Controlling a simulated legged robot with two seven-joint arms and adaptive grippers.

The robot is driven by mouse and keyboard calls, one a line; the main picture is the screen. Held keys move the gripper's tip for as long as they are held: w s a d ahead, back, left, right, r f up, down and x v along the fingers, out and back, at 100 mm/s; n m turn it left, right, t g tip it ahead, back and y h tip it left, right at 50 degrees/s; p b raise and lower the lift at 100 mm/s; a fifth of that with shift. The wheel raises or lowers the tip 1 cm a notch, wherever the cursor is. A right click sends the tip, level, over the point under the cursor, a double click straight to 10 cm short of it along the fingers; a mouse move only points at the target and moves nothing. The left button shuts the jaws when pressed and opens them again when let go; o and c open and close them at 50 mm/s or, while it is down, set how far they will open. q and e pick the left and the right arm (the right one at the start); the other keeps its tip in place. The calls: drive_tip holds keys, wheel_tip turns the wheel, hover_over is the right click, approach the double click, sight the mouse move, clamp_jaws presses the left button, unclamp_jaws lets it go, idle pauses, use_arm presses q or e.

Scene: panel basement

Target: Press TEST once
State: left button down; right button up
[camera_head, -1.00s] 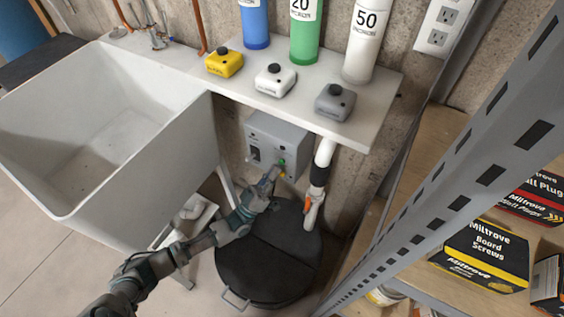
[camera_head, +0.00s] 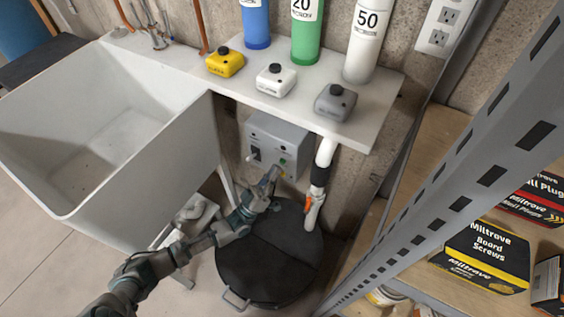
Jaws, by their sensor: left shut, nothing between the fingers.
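A grey control box (camera_head: 278,138) is mounted on the concrete wall below the white shelf. Its front has a dark switch at the left, a small green button or light (camera_head: 283,162) at the lower right, and a small yellowish spot just below that, partly hidden by my gripper. No TEST label is readable. My left gripper (camera_head: 275,171) is shut and empty, its tip at the lower right of the box front, just below the green spot. I cannot tell whether it touches the box. My right gripper is not in view.
A white sink (camera_head: 150,165) stands at the left. Bottles and small containers stand on the shelf (camera_head: 310,110) above the box. A black round lid (camera_head: 270,260) lies below; metal shelving (camera_head: 450,160) fills the right.

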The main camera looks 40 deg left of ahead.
use_arm(q)
drive_tip(key=shift+w+y, duration=0.1)
drive_tip(key=shift+y, duration=0.2)
drive_tip(key=shift+w+r, duration=0.1)
drive_tip(key=shift+w, duration=0.2)
drive_tip(key=shift+w+a, duration=0.15)
drive_tip(key=shift+w, duration=0.2)
idle(0.5)
drive_tip(key=shift+s+d, duration=0.2)
drive_tip(key=shift+s, duration=0.6)
